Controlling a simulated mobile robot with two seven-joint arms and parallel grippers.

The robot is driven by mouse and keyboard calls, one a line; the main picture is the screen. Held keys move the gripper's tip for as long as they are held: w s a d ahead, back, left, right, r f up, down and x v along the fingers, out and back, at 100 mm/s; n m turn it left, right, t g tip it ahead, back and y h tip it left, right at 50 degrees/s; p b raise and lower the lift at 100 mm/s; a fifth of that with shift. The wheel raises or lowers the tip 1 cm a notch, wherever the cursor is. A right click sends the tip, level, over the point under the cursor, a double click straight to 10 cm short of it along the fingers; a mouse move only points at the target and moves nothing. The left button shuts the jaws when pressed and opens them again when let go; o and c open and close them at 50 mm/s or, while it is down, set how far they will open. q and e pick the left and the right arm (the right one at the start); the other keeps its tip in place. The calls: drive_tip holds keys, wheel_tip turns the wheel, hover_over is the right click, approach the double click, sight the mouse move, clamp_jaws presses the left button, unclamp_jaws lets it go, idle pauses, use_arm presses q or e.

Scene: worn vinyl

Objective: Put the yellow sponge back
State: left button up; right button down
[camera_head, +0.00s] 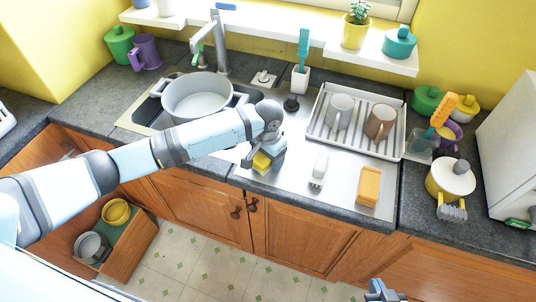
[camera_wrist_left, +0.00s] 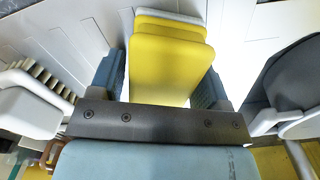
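The yellow sponge (camera_head: 262,162) is at my left gripper (camera_head: 260,156), over the steel counter near its front edge. In the left wrist view the sponge (camera_wrist_left: 168,62) fills the space between the two fingers of the left gripper (camera_wrist_left: 164,85), which appear closed on its sides. I cannot tell whether the sponge touches the counter. A small white holder (camera_head: 263,79) stands behind the left gripper, near the tap. My right gripper (camera_head: 382,291) shows only partly at the bottom edge; its fingers are unclear.
A grey pot (camera_head: 197,98) sits in the sink to the left. A dish rack (camera_head: 390,145) with two mugs stands to the right. A white brush (camera_head: 319,170) and an orange block (camera_head: 368,186) lie on the steel counter. A lower drawer (camera_head: 130,255) is open.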

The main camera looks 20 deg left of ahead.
use_arm(q)
drive_tip(key=shift+o, duration=0.5)
drive_tip(key=shift+r, duration=0.1)
drive_tip(key=shift+r, duration=0.3)
wheel_tip(320, 180, up, 12)
drive_tip(key=b, duration=0.1)
drive_tip(key=shift+f, duration=0.2)
drive_tip(key=shift+f, duration=0.1)
